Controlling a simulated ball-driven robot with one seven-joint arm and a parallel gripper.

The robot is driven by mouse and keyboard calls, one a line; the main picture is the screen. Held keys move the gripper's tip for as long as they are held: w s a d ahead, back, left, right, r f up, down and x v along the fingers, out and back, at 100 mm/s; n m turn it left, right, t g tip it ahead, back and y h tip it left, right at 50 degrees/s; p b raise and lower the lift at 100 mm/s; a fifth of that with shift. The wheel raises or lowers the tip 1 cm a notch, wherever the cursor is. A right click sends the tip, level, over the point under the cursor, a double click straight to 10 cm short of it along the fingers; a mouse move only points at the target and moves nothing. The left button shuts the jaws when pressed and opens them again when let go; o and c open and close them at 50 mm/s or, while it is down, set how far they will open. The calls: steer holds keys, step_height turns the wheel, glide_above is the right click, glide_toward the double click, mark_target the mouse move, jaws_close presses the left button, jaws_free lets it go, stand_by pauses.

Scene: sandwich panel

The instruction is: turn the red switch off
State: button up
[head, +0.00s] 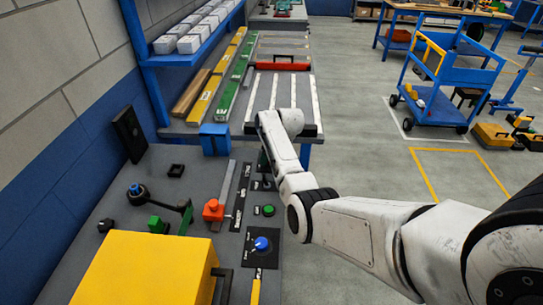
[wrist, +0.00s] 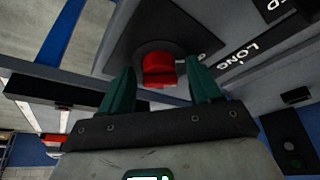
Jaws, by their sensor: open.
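The red switch (wrist: 158,68) shows in the wrist view, set in a round grey collar on a dark square plate (wrist: 128,35). My gripper (wrist: 162,88) is open, with its two dark green fingers on either side of the switch's lower part in the picture. Nothing is held. I cannot tell whether the fingers touch the switch. In the head view my arm reaches to the panel's far end, and the red switch is hidden or too small to make out there.
Near my arm on the bench are a red block-shaped part (head: 213,210), a green button (head: 268,210), a blue knob (head: 261,243) and a yellow box (head: 148,268). A blue block (head: 214,138) stands farther back.

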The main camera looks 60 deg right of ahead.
steer(key=v, duration=1)
steer(key=shift+s+r, duration=0.2)
steer(key=shift+r, duration=0.15)
stand_by(0.4)
